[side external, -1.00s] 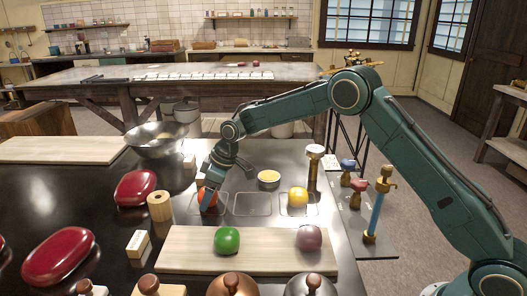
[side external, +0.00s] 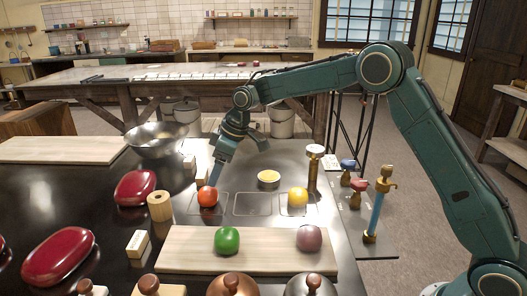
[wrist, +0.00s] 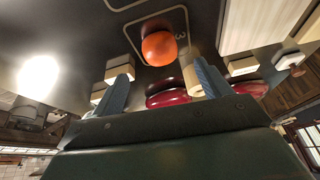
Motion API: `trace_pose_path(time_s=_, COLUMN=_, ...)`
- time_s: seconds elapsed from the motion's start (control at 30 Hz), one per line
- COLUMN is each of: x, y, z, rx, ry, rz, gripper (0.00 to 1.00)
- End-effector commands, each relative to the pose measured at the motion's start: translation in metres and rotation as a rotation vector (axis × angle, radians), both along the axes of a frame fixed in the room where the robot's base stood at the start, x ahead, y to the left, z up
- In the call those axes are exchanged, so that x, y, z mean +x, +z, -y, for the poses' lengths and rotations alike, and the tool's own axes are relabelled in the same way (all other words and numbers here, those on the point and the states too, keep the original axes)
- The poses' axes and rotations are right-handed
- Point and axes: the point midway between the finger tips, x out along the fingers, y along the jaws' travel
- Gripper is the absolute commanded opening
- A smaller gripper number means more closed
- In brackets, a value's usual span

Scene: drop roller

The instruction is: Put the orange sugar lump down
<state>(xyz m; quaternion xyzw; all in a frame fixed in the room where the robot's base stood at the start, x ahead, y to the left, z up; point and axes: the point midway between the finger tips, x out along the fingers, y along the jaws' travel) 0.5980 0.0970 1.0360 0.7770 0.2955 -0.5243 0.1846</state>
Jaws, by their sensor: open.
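The orange sugar lump (side external: 208,196) is a round orange-red ball resting in the left outlined square on the dark table. It also shows in the wrist view (wrist: 159,48), inside a pale outline with a number beside it. My gripper (side external: 217,178) is above and behind the lump in the side view, tilted. In the wrist view its two blue fingers (wrist: 160,75) stand wide apart with nothing between them, and the lump lies beyond the fingertips. The gripper is open and apart from the lump.
The middle outlined square (side external: 253,204) is empty. A yellow lump (side external: 298,197) sits in the right one. A green lump (side external: 227,240) and a purple lump (side external: 309,238) stand on a wooden board (side external: 190,262) in front. A wooden roll (side external: 160,206) and a red lidded dish (side external: 135,187) are at left.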

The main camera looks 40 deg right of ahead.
Motion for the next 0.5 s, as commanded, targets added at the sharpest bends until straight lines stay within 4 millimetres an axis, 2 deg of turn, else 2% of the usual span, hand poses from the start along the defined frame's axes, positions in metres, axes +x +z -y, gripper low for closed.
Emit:
trace_pose_path(time_s=0.2, x=-0.007, y=0.025, z=0.008, rx=0.0, ry=-0.002, rz=0.001, gripper=0.77)
trace_pose_path(time_s=0.5, x=-0.011, y=0.035, z=0.01, rx=0.0, ry=0.0, rz=0.0, gripper=0.77)
